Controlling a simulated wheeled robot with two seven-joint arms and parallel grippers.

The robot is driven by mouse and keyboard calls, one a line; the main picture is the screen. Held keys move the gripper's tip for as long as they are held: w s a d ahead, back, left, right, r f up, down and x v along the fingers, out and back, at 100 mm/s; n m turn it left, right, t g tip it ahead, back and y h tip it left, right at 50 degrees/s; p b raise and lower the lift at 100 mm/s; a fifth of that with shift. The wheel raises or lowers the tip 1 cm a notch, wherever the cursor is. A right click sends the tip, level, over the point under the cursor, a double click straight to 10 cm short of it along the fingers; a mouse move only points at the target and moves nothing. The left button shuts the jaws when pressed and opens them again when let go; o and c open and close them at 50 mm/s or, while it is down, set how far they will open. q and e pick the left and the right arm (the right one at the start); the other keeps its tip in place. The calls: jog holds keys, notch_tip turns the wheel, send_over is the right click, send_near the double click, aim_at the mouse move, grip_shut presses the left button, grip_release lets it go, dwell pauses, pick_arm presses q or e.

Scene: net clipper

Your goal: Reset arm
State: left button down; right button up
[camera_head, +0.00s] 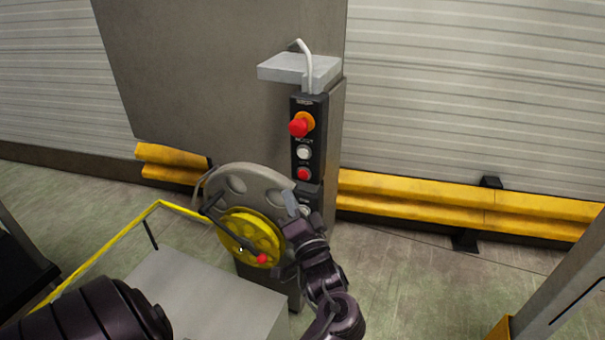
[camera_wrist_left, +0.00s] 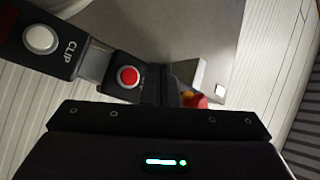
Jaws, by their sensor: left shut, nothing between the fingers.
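My left gripper (camera_head: 291,204) is in front of the lower part of a black control panel (camera_head: 312,138) in the head view. Its fingers are shut with nothing between them, and it hides part of the panel. I cannot tell whether it touches the panel. The panel carries a red knob (camera_head: 299,125) on an orange collar, a white button (camera_head: 304,153) and a red button (camera_head: 303,174). The left wrist view shows a white button (camera_wrist_left: 40,40) labelled CLIP and a red button (camera_wrist_left: 128,76). My right gripper is in neither view.
A yellow rail (camera_head: 98,251) and a grey box (camera_head: 200,295) are in front. Yellow barriers (camera_head: 440,205) line the wall; open floor lies right.

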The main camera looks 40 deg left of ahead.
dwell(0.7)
